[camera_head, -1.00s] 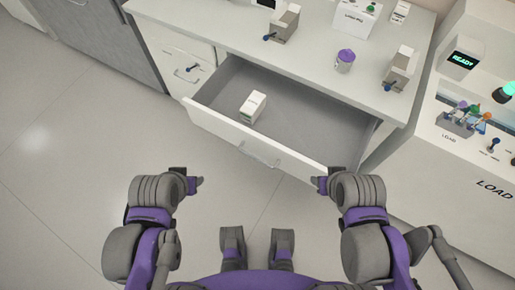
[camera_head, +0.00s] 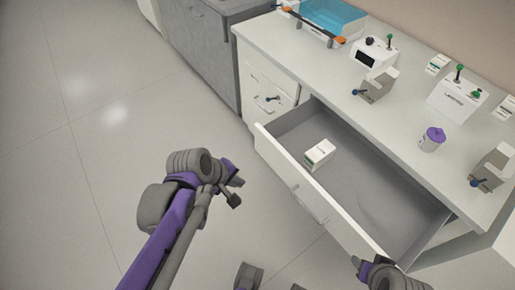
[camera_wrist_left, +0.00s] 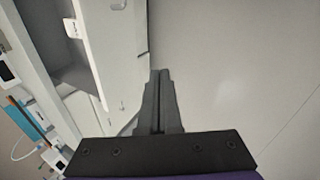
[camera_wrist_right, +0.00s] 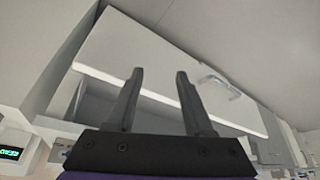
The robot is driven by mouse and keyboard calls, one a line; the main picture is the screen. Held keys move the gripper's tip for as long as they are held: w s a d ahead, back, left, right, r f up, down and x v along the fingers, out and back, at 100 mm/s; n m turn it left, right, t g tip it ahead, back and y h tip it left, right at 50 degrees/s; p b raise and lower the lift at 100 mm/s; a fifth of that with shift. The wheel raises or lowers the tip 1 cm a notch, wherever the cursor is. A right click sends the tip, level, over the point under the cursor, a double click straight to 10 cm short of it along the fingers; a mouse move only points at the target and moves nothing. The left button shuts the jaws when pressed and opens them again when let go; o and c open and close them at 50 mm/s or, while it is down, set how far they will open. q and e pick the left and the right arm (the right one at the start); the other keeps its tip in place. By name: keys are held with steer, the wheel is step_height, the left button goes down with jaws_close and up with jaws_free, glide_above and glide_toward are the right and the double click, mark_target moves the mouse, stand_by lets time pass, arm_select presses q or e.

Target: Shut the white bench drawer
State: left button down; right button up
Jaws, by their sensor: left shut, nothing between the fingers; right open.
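The white bench drawer (camera_head: 300,180) stands pulled out, its grey inside open to view. A small white box (camera_head: 319,154) stands in it. My left gripper (camera_head: 237,189) is shut and empty, to the left of the drawer front and apart from it in the head view. In the left wrist view its closed fingers (camera_wrist_left: 160,73) are beside the drawer front (camera_wrist_left: 108,50). My right gripper (camera_head: 360,268) is at the right end of the drawer front, partly cut off by the picture edge. In the right wrist view its fingers (camera_wrist_right: 158,73) are open before the front panel with its handle (camera_wrist_right: 218,84); contact cannot be told.
The bench top (camera_head: 290,45) above holds a blue tray (camera_head: 335,15), a purple-lidded jar (camera_head: 432,139), a white box with a green-topped lever (camera_head: 455,98) and grey devices. A closed cabinet (camera_head: 266,90) is left of the drawer. The floor (camera_head: 90,150) at left is clear.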

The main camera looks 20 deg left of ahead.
arm_select(q)
steer(key=w+a+f+n+t+h+b, duration=0.2)
steer(key=w+a+f+n+t+b, duration=0.15)
steer(key=w+a+n, duration=1.05)
steer(key=shift+w+d+f+n+g+b, duration=0.1)
steer(key=shift+w+d+f+n+b, duration=0.55)
steer(key=shift+d, duration=1)
steer(key=shift+w+d+f+n+g+b, duration=0.1)
steer(key=shift+w+d+f+n+b, duration=0.1)
steer(key=shift+w+d+f+b, duration=0.95)
steer(key=shift+w+d+f+n+g+b, duration=0.1)
steer(key=shift+w+d+f+n+b, duration=0.3)
steer(key=shift+w+d+f, duration=1.3)
arm_select(e)
step_height(320, 180, down, 10)
steer(key=shift+w+f, duration=0.2)
steer(key=shift+w, duration=0.2)
arm_select(q)
steer(key=shift+s+d+r, duration=0.45)
steer(key=shift+d+r, duration=0.05)
